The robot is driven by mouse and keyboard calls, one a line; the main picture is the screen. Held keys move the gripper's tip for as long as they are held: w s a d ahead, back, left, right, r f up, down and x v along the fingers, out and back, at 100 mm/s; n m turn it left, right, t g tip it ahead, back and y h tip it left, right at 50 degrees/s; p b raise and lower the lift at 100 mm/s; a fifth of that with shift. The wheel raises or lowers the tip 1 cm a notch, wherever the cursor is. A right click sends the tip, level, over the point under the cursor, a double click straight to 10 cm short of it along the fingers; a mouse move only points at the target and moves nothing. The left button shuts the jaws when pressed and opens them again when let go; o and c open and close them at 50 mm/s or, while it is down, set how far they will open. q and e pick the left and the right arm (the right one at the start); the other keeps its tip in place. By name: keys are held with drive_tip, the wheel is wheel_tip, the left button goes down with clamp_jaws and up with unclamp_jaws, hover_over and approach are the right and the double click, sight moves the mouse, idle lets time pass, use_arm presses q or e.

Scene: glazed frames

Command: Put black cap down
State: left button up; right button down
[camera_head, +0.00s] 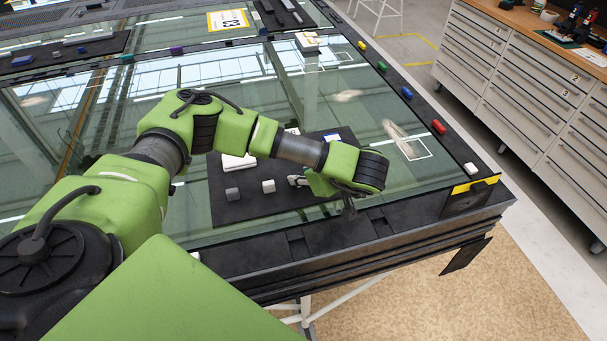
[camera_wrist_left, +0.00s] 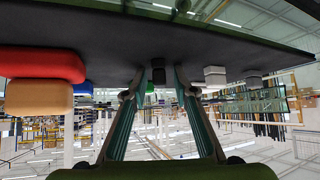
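My left gripper (camera_head: 300,181) is low over the black mat (camera_head: 240,209) on the glass-topped table, pointing left in the head view. In the left wrist view, which is upside down, its two fingers (camera_wrist_left: 158,80) are spread apart. A small black cap (camera_wrist_left: 158,71) shows between the fingertips against the mat, with a gap on each side. The fingers do not appear to touch it. I cannot make out the black cap in the head view, where the gripper and dark mat hide it. My right gripper is not in view.
A white block (camera_head: 268,186) and a grey block (camera_head: 232,194) sit on the mat left of the gripper. Red (camera_wrist_left: 40,64) and tan (camera_wrist_left: 38,97) blocks show in the wrist view. Coloured blocks, including a red one (camera_head: 438,127), line the table's right edge.

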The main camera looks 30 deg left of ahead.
use_arm(q)
drive_tip(key=shift+r, duration=0.1)
drive_tip(key=shift+r, duration=0.15)
drive_tip(key=b+v, duration=0.1)
drive_tip(key=v, duration=1.1)
drive_tip(key=shift+b, duration=0.35)
